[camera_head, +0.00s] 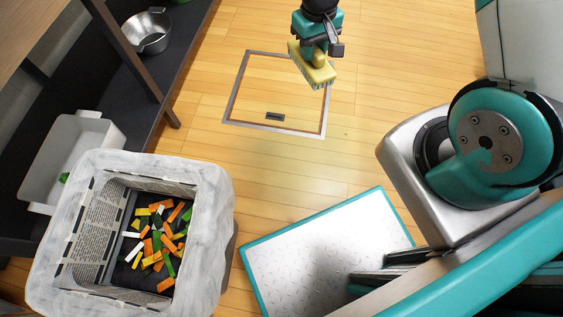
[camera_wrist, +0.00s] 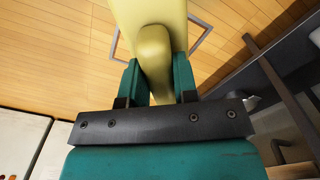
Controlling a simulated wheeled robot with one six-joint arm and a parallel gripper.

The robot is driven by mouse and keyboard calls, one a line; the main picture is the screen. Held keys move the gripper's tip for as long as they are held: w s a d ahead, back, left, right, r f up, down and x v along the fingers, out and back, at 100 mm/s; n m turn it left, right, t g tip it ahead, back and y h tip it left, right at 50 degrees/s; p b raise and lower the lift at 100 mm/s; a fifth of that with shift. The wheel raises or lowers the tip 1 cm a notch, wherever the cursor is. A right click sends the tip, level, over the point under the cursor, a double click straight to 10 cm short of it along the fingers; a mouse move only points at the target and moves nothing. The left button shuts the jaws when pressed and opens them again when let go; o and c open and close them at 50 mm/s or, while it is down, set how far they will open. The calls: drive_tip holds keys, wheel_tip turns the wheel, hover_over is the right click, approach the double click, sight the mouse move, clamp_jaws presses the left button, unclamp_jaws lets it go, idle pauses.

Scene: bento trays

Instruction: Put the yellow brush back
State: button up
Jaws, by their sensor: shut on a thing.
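The yellow brush (camera_head: 314,70) has a yellow body with bristles along its lower side. It hangs in the air over the wooden floor, near the top middle of the head view. My gripper (camera_head: 318,48) is shut on the brush from above. In the wrist view the brush (camera_wrist: 154,48) has its rounded handle between the two teal fingers of my gripper (camera_wrist: 156,85). The far end of the brush is cut off by the top of the wrist view.
A framed floor hatch (camera_head: 233,106) lies below the brush. A lined bin (camera_head: 213,215) with vegetable scraps stands at lower left. A dark shelf (camera_head: 130,85) on the left holds a steel bowl (camera_head: 147,42) and a white tub (camera_head: 38,185). Open floor lies around the hatch.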

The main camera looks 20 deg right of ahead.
drive_tip(key=shift+n, duration=0.8)
drive_tip(key=shift+s+a+f+b, duration=0.65)
drive_tip(key=shift+a+f+b, duration=0.55)
drive_tip(key=shift+f+b, duration=5.85)
drive_tip(key=shift+s+a+f+b, duration=0.95)
drive_tip(key=shift+f+b, duration=2.45)
drive_tip(key=shift+f, duration=7.25)
drive_tip(key=shift+s+a+f+b, duration=0.4)
drive_tip(key=shift+a+f+b, duration=1.05)
drive_tip(key=shift+f+b, duration=5.6)
wheel_tip(320, 180, down, 4)
drive_tip(key=p, duration=0.3)
drive_tip(key=shift+r+p, duration=0.15)
drive_tip(key=shift+p, duration=0.15)
drive_tip(key=o, duration=0.9)
